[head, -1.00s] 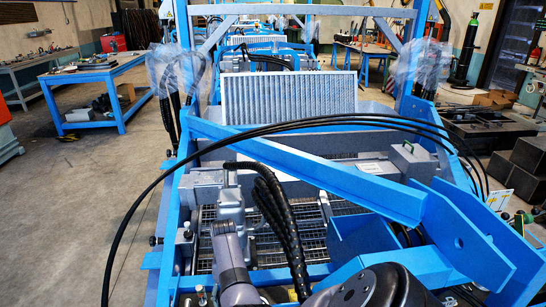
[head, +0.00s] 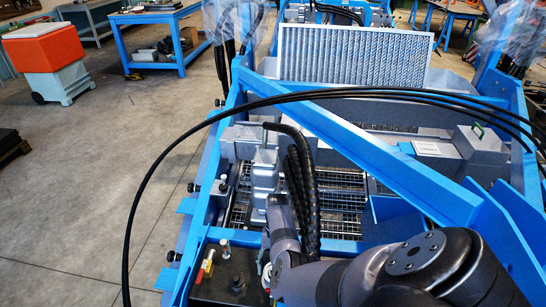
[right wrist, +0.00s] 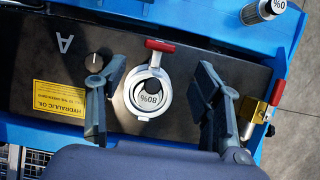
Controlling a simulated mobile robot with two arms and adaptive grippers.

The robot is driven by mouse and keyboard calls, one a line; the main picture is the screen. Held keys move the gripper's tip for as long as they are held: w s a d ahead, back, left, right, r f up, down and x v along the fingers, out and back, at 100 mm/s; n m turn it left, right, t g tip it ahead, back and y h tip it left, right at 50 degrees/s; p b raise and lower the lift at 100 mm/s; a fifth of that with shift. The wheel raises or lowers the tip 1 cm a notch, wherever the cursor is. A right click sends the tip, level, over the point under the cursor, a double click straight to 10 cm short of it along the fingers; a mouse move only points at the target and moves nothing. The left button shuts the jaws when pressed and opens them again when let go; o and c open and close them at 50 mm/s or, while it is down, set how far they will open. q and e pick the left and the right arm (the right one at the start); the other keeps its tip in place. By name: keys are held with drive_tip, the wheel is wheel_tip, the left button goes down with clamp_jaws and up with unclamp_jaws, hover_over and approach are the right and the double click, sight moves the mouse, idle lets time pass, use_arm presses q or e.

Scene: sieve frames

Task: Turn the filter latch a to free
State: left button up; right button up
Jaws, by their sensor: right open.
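In the right wrist view a round silver ring (right wrist: 150,95) marked 80% sits on a black panel (right wrist: 30,75) that carries a letter A. A latch with a red crossbar handle (right wrist: 160,46) stands out from the ring's top edge. My right gripper (right wrist: 157,105) is open and empty, one finger on each side of the ring, apart from it in the picture; its height above it is hard to tell. In the head view my right arm reaches in from the lower right over the black panel (head: 225,275), and its fingers are hard to make out. My left gripper is not seen.
A brass valve with a red handle (right wrist: 258,112) sits at the panel's right, beside my right finger. A small dial (right wrist: 95,60) is close to the left finger. A 60% cylinder (right wrist: 270,8) is at the top right. Black hoses (head: 400,93) arch over the blue frame.

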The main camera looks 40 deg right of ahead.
sight(272, 289)
drive_tip(key=b+x, duration=0.1)
drive_tip(key=x, duration=0.7)
drive_tip(key=c, duration=1.2)
drive_tip(key=shift+o, duration=0.2)
